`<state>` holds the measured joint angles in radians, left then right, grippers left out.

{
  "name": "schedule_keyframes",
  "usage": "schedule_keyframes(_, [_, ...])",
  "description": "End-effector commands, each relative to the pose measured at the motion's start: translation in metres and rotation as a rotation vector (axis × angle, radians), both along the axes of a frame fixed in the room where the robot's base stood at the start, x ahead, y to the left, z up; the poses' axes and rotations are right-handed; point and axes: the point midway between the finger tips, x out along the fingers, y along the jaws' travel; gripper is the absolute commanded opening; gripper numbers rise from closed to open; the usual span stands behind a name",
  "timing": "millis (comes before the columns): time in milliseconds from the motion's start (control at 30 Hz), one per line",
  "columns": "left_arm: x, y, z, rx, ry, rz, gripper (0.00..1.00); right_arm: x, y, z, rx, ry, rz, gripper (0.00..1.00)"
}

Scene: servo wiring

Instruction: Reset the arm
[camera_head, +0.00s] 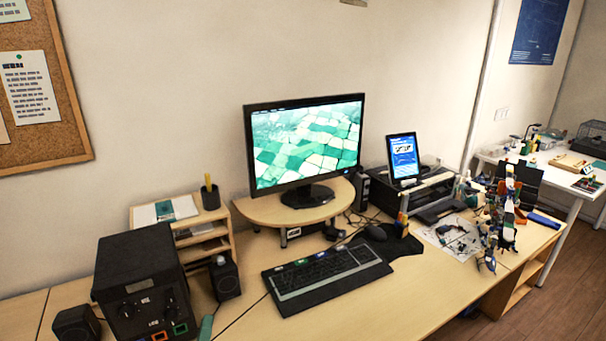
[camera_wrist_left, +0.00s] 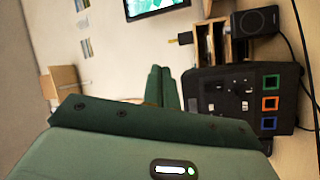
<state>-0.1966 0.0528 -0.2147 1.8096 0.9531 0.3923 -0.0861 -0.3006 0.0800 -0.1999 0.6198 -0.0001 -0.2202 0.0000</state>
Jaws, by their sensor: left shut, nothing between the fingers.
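My left gripper (camera_head: 205,328) barely shows as dark green fingertips at the bottom edge of the head view, just right of the black box. In the left wrist view my left gripper (camera_wrist_left: 160,78) has its two green fingers together, with nothing between them. The black box (camera_head: 140,285) with coloured sockets stands at the desk's front left; it also shows in the left wrist view (camera_wrist_left: 205,105), beside the fingers. A small multicoloured jointed assembly (camera_head: 508,212), perhaps a servo arm, stands at the desk's right end. My right gripper is in neither view.
A keyboard (camera_head: 325,278) lies mid-desk before a monitor (camera_head: 305,145) on a wooden riser. A wooden organizer (camera_head: 205,240) and small speaker (camera_head: 225,277) stand behind the box. A sheet with small parts (camera_head: 450,236) lies to the right. The desk's front middle is clear.

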Motion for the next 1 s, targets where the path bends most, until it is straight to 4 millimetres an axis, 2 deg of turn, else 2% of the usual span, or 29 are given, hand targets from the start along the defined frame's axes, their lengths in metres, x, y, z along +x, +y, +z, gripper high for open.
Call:
schedule_keyframes(33, [-0.010,-0.021,0.005,0.169,0.027,-0.107,0.00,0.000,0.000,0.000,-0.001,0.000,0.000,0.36])
schedule_keyframes(100, [-0.027,-0.047,0.000,0.439,0.091,-0.253,0.00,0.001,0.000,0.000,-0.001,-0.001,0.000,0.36])
schedule_keyframes(167, [-0.045,-0.058,-0.012,0.669,0.170,-0.354,0.00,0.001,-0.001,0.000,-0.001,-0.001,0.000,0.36])
schedule_keyframes(233, [-0.066,-0.059,-0.030,0.917,0.282,-0.442,0.00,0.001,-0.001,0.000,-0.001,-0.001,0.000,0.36])
schedule_keyframes(400, [-0.109,-0.023,-0.061,1.348,0.557,-0.538,0.00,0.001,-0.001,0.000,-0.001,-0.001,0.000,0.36])
schedule_keyframes(500, [-0.131,0.005,-0.067,1.521,0.708,-0.553,0.00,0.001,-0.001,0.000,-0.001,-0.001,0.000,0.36])
schedule_keyframes(667, [-0.164,0.052,-0.065,1.736,0.948,-0.547,0.00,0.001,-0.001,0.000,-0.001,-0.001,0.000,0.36])
schedule_keyframes(800, [-0.194,0.092,-0.052,1.878,1.164,-0.521,0.00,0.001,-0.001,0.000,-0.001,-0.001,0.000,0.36])
schedule_keyframes(833, [-0.198,0.097,-0.054,1.893,1.195,-0.523,0.00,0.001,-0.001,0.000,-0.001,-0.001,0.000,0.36])
schedule_keyframes(1000, [-0.191,0.081,-0.124,1.836,1.177,-0.628,0.00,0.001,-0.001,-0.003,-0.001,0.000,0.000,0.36])
